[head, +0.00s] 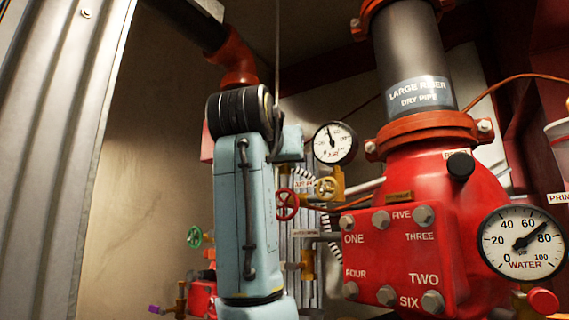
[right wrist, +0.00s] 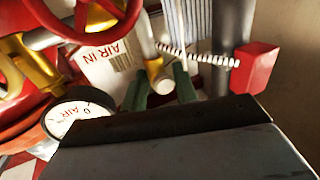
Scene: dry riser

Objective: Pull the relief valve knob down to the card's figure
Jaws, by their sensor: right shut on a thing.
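In the right wrist view, the two green fingers of my right gripper (right wrist: 161,72) stand either side of a pale knob (right wrist: 159,80) on a cream stem, which looks like the relief valve knob. The gripper is shut on it. In the head view my light blue right arm covers the fingers and the knob. The air gauge (head: 335,143) stands just right of the arm, its needle pointing up and slightly left; it also shows in the right wrist view (right wrist: 75,118). A white AIR IN tag (right wrist: 110,57) hangs near the fingers. No card figure is readable. My left gripper is out of view.
The red riser body (head: 430,190) with its bolted, numbered plate fills the right. The water gauge (head: 522,243) reads between 60 and 80. Corrugated metal (head: 55,130) stands left.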

